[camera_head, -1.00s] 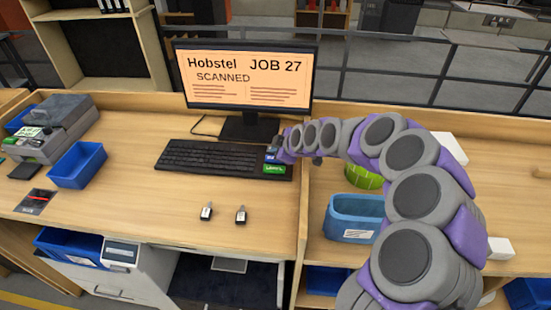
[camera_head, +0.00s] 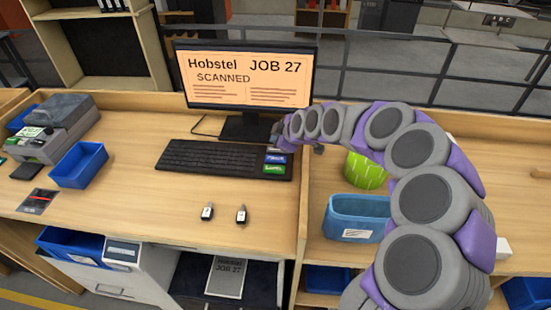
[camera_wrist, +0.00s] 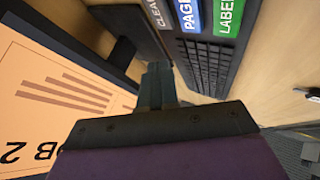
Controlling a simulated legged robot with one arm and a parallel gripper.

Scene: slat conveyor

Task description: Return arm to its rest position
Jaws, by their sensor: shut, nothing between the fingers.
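My arm (camera_head: 421,146) arches in from the right, over the right-hand part of the bench. My gripper (camera_head: 278,134) is at its far end, just in front of the monitor stand and above the back of a small key pad. In the wrist view my gripper (camera_wrist: 157,72) is shut with nothing between its fingers. The pad has a blue PAGE key (camera_head: 275,158) and a green LABEL key (camera_head: 274,169), both clear of the gripper. The wrist view also shows a dark CLEAR key (camera_wrist: 157,14).
The monitor (camera_head: 247,77) reads "Hobstel JOB 27 SCANNED". A black keyboard (camera_head: 210,159) lies before it. Two small tagged items (camera_head: 207,212) lie on the bench. A blue bin (camera_head: 355,218) and green cylinder (camera_head: 364,172) stand near my arm. A printed sheet (camera_head: 225,277) lies below the bench top.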

